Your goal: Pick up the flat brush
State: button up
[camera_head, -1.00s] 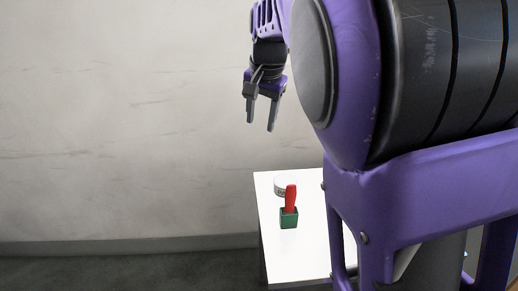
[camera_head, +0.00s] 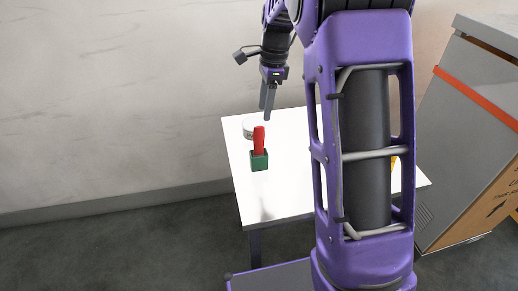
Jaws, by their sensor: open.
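The flat brush (camera_head: 259,140) shows as a red upright handle standing in a small green square holder (camera_head: 259,161). Its lower end is hidden inside the holder. The holder stands on the white table (camera_head: 265,206), towards its left side. My gripper (camera_head: 267,112) is open and empty, pointing down. In the picture it hangs just above the top of the red handle. It looks apart from the handle, but the depth between them is hard to tell.
A white round item (camera_head: 249,127) sits on the table behind the holder. My arm hides the table's middle right. A grey cabinet (camera_head: 468,105) with an orange stripe stands at the right. A bare wall (camera_head: 110,90) rises behind. The table's front left is clear.

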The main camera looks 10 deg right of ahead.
aim_at(258, 140)
jog(key=f, duration=0.4)
jog(key=a+f, duration=0.1)
jog(key=f, duration=0.2)
jog(key=shift+b, duration=0.4)
jog(key=shift+w+a+f+b, duration=0.1)
jog(key=shift+a+f+b, duration=0.15)
jog(key=shift+f, duration=1.05)
jog(key=shift+a+f+b, duration=0.15)
jog(key=shift+a+f, duration=0.15)
jog(key=shift+f, duration=0.95)
jog(key=shift+c, duration=0.3)
grip_shut()
